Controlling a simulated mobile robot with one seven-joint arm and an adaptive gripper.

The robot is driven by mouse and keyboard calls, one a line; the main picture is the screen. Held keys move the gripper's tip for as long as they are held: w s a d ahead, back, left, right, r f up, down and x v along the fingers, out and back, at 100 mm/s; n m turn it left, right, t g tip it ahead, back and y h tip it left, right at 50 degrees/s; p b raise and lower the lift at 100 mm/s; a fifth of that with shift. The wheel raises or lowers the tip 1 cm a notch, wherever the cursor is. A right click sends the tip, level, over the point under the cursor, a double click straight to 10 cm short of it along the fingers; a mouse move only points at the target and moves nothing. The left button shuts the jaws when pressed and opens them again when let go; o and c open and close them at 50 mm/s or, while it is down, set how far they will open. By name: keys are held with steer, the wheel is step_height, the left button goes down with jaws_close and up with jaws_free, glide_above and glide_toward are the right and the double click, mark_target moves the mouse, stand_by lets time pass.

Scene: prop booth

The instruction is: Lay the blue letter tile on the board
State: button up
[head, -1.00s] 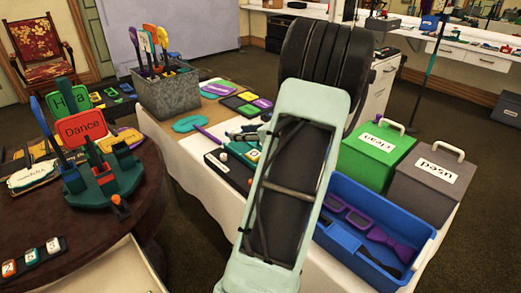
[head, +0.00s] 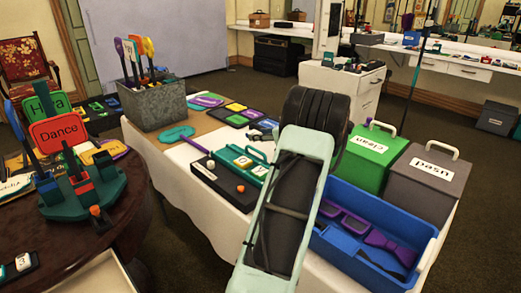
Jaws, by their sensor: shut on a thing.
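My gripper (head: 262,132) is mostly hidden behind my own arm in the head view, above the far part of the white-covered table. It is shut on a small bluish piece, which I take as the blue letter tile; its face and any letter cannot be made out. A dark board (head: 226,183) lies on the table in front of the gripper, left of my arm. A teal rack (head: 232,157) with white letter tiles (head: 242,161) lies at its far side. The right end of the board is hidden by my arm.
A grey bin (head: 155,107) of paddles stands at the back left. A green box (head: 365,160), a grey box (head: 421,187) and a blue tray (head: 375,238) stand to the right. A round table (head: 125,225) with signs is at left. Bare cloth shows at the table's front left.

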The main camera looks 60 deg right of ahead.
steer(key=d+f, duration=0.1)
steer(key=w+d+f, duration=0.1)
steer(key=f, duration=0.1)
steer(key=shift+w+d+f+b, duration=0.2)
steer(key=shift+d+f+b, duration=0.1)
steer(key=shift+b, duration=0.05)
step_height(320, 180, down, 3)
steer(key=shift+r+b, duration=0.1)
steer(key=shift+b, duration=0.3)
steer(key=o, duration=0.9)
steer(key=shift+o, duration=0.2)
